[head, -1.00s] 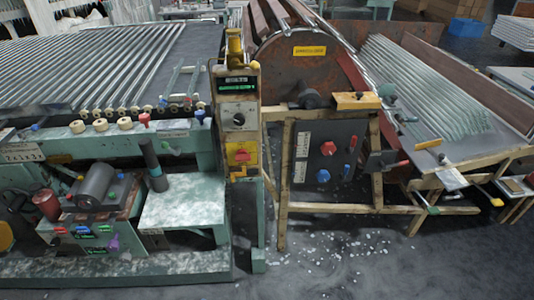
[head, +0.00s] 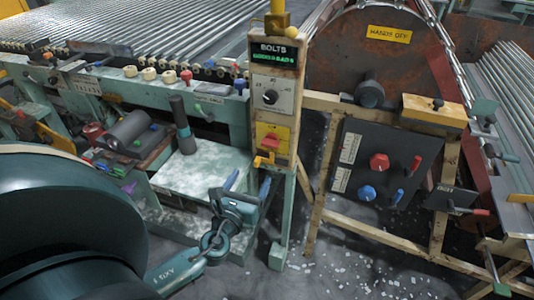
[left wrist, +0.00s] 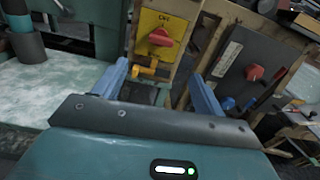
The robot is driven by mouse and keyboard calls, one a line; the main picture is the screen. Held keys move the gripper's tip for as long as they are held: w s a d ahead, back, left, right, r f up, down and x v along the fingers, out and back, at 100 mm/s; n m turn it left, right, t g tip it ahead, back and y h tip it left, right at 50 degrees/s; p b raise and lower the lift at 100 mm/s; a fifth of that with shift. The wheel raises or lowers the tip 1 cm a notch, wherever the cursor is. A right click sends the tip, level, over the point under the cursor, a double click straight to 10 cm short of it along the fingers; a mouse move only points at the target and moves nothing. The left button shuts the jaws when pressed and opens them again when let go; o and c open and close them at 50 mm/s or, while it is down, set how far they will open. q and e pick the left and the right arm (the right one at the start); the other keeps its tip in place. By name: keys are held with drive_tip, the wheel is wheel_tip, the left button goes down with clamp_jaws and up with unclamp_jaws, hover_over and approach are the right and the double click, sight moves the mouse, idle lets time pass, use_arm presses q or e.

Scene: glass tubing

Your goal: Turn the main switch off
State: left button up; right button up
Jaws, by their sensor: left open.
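The main switch is a red handle (head: 271,140) on a yellow plate (head: 283,130), low on the beige control post. In the left wrist view the red handle (left wrist: 167,37) sits tilted on the yellow plate, beyond the fingers; a small dark label above it is too blurred to read surely. An orange-yellow piece (head: 263,161) sticks out at the plate's lower edge. My left gripper (head: 248,183) is open and empty, below and left of the switch, not touching it. Its two blue fingers (left wrist: 158,72) show apart in the left wrist view. My right gripper is not seen.
The post carries a dark dial (head: 270,97) and a lit green display (head: 272,58). Right of it, a black panel (head: 388,140) holds red and blue knobs and levers. A pale green bench (head: 205,172) stands left of the post. Wooden framing (head: 313,215) stands close on the right.

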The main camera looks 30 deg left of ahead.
sight(269, 146)
use_arm(q)
drive_tip(key=shift+m, duration=0.3)
drive_tip(key=x, duration=1.2)
drive_tip(key=shift+w+d+r, duration=0.15)
drive_tip(key=shift+w+r, duration=0.05)
drive_tip(key=shift+r, duration=0.05)
drive_tip(key=shift+w, duration=0.5)
drive_tip(key=c, duration=1)
